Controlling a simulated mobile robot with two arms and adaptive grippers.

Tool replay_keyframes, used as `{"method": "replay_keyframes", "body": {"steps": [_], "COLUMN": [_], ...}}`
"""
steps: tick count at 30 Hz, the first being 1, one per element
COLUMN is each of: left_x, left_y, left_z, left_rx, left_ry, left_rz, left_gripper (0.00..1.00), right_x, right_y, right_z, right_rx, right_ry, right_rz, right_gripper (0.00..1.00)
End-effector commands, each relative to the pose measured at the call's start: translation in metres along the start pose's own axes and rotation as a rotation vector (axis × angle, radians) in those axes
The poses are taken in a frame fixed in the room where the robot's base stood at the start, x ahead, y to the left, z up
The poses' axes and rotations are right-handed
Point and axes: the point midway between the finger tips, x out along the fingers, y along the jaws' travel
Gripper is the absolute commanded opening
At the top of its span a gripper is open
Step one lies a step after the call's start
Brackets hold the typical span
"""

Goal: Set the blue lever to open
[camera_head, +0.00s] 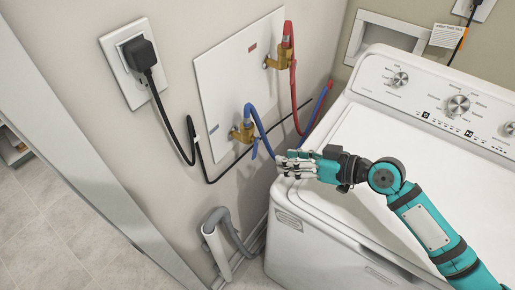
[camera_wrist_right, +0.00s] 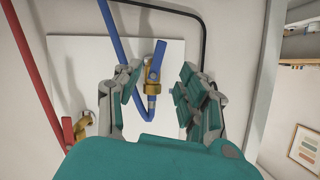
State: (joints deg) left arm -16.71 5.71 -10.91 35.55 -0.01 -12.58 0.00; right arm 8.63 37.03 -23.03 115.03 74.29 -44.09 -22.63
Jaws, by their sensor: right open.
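The blue lever (camera_head: 255,149) hangs down from the lower brass valve (camera_head: 241,133) on the white wall plate (camera_head: 215,85). The lever (camera_wrist_right: 156,62) also shows in the right wrist view, above its brass valve (camera_wrist_right: 152,86) in that picture. My right gripper (camera_head: 281,166) is open and empty, a little to the right of the lever. In the right wrist view, the fingers of my right gripper (camera_wrist_right: 160,80) stand on either side of the lever and valve, with free space around them. My left gripper is not in view.
A blue hose (camera_head: 261,126) arcs from the lower valve. A red lever (camera_head: 287,34) and red hose (camera_head: 293,88) are at the upper valve (camera_head: 279,60). A black cord (camera_head: 178,138) runs along the wall. The washer (camera_head: 385,160) stands right, a grey drain pipe (camera_head: 214,237) below.

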Motion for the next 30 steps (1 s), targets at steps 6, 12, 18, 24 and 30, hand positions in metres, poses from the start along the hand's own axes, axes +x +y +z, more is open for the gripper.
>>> {"method": "replay_keyframes", "body": {"steps": [6, 12, 18, 24, 30], "left_x": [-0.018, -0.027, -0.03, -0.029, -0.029], "left_y": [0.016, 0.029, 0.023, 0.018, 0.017], "left_z": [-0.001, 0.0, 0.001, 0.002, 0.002], "left_rx": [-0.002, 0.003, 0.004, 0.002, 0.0], "left_ry": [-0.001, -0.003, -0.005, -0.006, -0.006], "left_rz": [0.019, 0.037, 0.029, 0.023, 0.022], "left_gripper": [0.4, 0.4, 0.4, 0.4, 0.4], "right_x": [0.048, 0.083, 0.101, 0.104, 0.103], "right_y": [-0.002, -0.001, 0.0, 0.0, 0.0], "right_z": [-0.004, -0.002, -0.001, 0.0, 0.0], "right_rx": [0.003, 0.003, 0.0, -0.001, -0.001], "right_ry": [0.001, 0.0, -0.001, -0.001, -0.001], "right_rz": [-0.003, -0.001, 0.0, 0.0, 0.0], "right_gripper": [0.4, 0.4, 0.4, 0.4, 0.3]}}
